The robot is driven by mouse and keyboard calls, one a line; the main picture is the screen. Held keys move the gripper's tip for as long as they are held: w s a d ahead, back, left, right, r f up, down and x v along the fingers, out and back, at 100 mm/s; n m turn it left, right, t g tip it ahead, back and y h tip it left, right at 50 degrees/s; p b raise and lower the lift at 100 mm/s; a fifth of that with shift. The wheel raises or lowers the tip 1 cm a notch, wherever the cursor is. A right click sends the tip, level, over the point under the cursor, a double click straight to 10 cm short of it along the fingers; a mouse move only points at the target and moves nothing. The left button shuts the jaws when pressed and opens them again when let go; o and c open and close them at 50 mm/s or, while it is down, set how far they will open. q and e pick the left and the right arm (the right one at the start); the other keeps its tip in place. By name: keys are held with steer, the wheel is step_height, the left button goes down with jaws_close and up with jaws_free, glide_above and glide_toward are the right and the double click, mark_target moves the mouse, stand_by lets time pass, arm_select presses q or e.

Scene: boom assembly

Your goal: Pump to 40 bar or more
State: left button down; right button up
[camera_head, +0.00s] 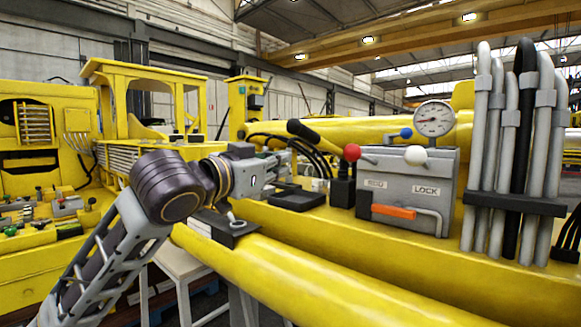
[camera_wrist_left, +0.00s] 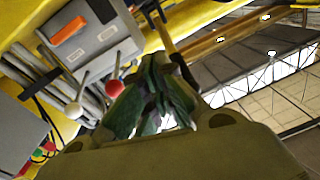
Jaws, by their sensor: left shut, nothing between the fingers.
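The pump unit is a grey box (camera_head: 390,193) marked LOCK, with an orange handle (camera_head: 394,212) on its front. Levers with a red knob (camera_head: 351,152) and a white knob (camera_head: 416,155) stand on it, with a blue knob (camera_head: 406,133) behind. The round gauge (camera_head: 435,118) is above; its reading is too small to tell. A thick black handle (camera_head: 303,130) sticks up left of the box. My left gripper (camera_head: 291,158) is shut and empty, below that handle and left of the red knob. The left wrist view shows its fingers (camera_wrist_left: 155,90) near the red knob (camera_wrist_left: 115,88).
Grey and black pipes (camera_head: 512,150) stand in a rack right of the box. Black hoses (camera_head: 290,143) run behind my gripper. A black tray (camera_head: 298,199) lies on the yellow boom, and a long yellow cylinder (camera_head: 300,280) runs in front.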

arm_select(q)
steer(key=v, duration=0.3)
steer(key=shift+s+r, duration=0.15)
steer(key=shift+s, duration=0.1)
arm_select(e)
steer(key=shift+s+a+f, duration=0.1)
steer(key=shift+s+a, duration=0.1)
steer(key=shift+a, duration=0.6)
steer(key=shift+d, duration=0.1)
stand_by(0.5)
